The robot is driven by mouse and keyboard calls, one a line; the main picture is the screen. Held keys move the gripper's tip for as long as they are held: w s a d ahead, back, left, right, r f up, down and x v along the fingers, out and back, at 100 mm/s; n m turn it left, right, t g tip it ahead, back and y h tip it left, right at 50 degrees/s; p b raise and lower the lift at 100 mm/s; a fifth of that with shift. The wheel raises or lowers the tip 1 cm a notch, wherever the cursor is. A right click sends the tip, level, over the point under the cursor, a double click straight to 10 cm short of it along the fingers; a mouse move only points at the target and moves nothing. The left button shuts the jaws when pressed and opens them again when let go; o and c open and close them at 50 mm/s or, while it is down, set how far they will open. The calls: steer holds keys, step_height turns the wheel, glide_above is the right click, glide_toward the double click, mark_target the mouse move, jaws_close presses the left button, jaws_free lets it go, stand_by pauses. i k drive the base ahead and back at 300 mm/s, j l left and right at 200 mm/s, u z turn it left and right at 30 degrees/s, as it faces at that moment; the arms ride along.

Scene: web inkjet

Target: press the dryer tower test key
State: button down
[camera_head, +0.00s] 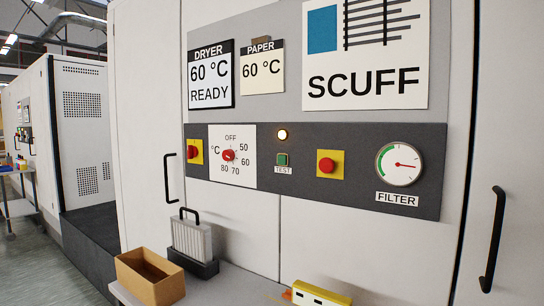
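The test key is a small green square button (282,159) in a dark frame on the grey control panel (300,190) of the white tower. A white label (283,170) reading TEST sits just under it. The DRYER sign (210,76) reads 60 °C READY. No part of my gripper shows in this view.
A red temperature knob (228,155) is left of the key; a red button on yellow (326,164) is right. A FILTER gauge (399,165) is further right. Below, a shelf holds a cardboard box (150,279), a filter cartridge (192,240) and a yellow-white object (318,294).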

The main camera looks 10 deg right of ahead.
mark_target(281, 159)
steer(key=i+j+z, duration=0.1)
steer(key=i+j, duration=0.25)
steer(key=i+j+z, duration=0.1)
steer(key=i+j, duration=0.2)
steer(key=j, duration=0.15)
steer(key=i+j+z, duration=0.1)
steer(key=i+j, duration=0.2)
steer(key=j, duration=0.15)
